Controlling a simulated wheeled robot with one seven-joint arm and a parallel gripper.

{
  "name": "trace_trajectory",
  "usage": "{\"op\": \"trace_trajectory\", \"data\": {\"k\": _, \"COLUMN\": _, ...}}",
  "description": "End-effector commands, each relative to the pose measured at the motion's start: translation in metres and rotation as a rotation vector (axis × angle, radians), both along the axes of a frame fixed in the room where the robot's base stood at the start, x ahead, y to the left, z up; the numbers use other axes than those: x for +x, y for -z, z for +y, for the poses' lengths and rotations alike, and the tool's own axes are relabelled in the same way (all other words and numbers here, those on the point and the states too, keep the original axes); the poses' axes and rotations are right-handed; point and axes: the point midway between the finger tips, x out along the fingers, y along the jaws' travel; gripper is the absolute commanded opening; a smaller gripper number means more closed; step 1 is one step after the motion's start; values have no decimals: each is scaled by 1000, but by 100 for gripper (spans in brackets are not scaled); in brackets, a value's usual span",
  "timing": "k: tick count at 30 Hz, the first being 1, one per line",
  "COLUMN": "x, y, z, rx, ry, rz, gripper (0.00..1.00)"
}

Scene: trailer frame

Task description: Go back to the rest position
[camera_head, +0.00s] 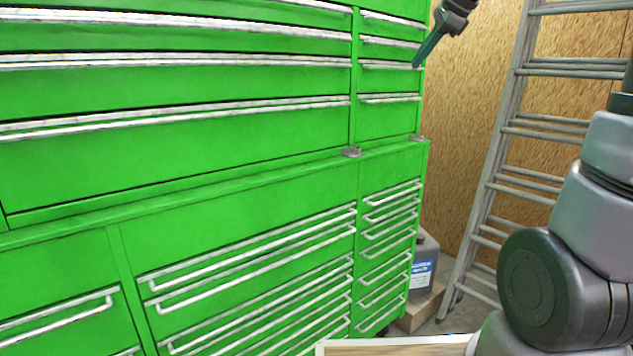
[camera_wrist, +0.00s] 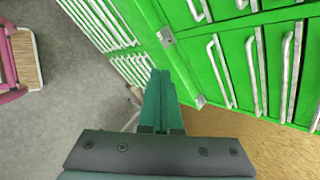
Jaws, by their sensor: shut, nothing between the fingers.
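My gripper (camera_head: 417,62) shows at the top of the head view, in front of the right edge of the green tool cabinet (camera_head: 240,130). Its dark green fingers are together and hold nothing. In the wrist view my gripper (camera_wrist: 160,75) points toward the cabinet (camera_wrist: 190,60), with the fingers side by side. From these views I cannot tell whether the fingertips touch the cabinet. Part of my arm fills the right side of the head view.
An aluminium ladder (camera_head: 510,130) leans by the wood-panel wall (camera_head: 465,110) on the right. A grey container (camera_head: 424,262) with a blue label stands beside the cabinet. Grey floor (camera_wrist: 70,110) lies clear in the wrist view, with a pink-framed object (camera_wrist: 12,70) at its left edge.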

Motion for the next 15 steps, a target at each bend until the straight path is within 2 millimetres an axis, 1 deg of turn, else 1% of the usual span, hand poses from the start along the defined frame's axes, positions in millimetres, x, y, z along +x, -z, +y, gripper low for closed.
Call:
{"op": "trace_trajectory", "data": {"k": 1, "x": -31, "y": 4, "z": 2, "rx": -77, "ry": -85, "rz": -41, "gripper": 0}}
{"op": "trace_trajectory", "data": {"k": 2, "x": -48, "y": 8, "z": 3, "rx": -130, "ry": -139, "rz": -63, "gripper": 0}}
{"op": "trace_trajectory", "data": {"k": 3, "x": -69, "y": 14, "z": 4, "rx": -199, "ry": -212, "rz": -94, "gripper": 0}}
{"op": "trace_trajectory", "data": {"k": 5, "x": -100, "y": 26, "z": 5, "rx": -302, "ry": -322, "rz": -137, "gripper": 0}}
{"op": "trace_trajectory", "data": {"k": 6, "x": -120, "y": 35, "z": 5, "rx": -372, "ry": -396, "rz": -164, "gripper": 0}}
{"op": "trace_trajectory", "data": {"k": 9, "x": -165, "y": 60, "z": 5, "rx": -536, "ry": -572, "rz": -225, "gripper": 0}}
{"op": "trace_trajectory", "data": {"k": 12, "x": -200, "y": 83, "z": 3, "rx": -672, "ry": -718, "rz": -269, "gripper": 0}}
{"op": "trace_trajectory", "data": {"k": 15, "x": -222, "y": 101, "z": 2, "rx": -767, "ry": -823, "rz": -296, "gripper": 0}}
